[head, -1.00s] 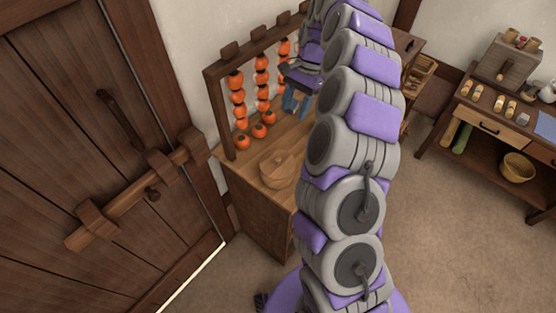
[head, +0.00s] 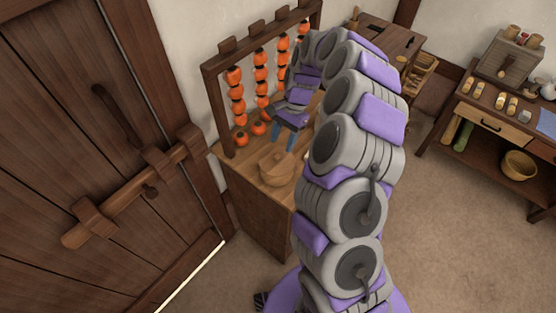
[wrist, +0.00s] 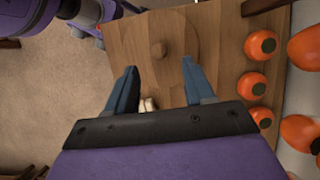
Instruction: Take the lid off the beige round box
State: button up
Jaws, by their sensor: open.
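The beige round box (head: 276,173) stands on the wooden cabinet top with its lid (head: 275,158) on. A small knob (wrist: 158,50) shows at the middle of the lid (wrist: 178,35) in the wrist view. My gripper (head: 284,143) is above and just behind the box, with blue fingers pointing down. In the wrist view my gripper (wrist: 160,72) is open and empty, and the lid lies beyond the fingertips. I see no contact between fingers and knob.
Orange persimmons (head: 236,92) hang in strings on a wooden rack (head: 213,85) behind the box, and several lie on the cabinet top (head: 235,170). A small pale object (wrist: 148,104) lies between the fingers' lines in the wrist view. A barred door (head: 90,130) is at left; open floor (head: 450,230) at right.

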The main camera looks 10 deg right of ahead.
aim_at(277, 154)
jog(key=x, duration=0.5)
jog(key=shift+s+a+r+b, duration=0.15)
jog(key=shift+a+r+b, duration=0.15)
jog(key=shift+a, duration=0.1)
jog(key=shift+d, duration=0.3)
jog(key=c, duration=0.5)
jog(key=shift+a, duration=0.15)
grip_shut()
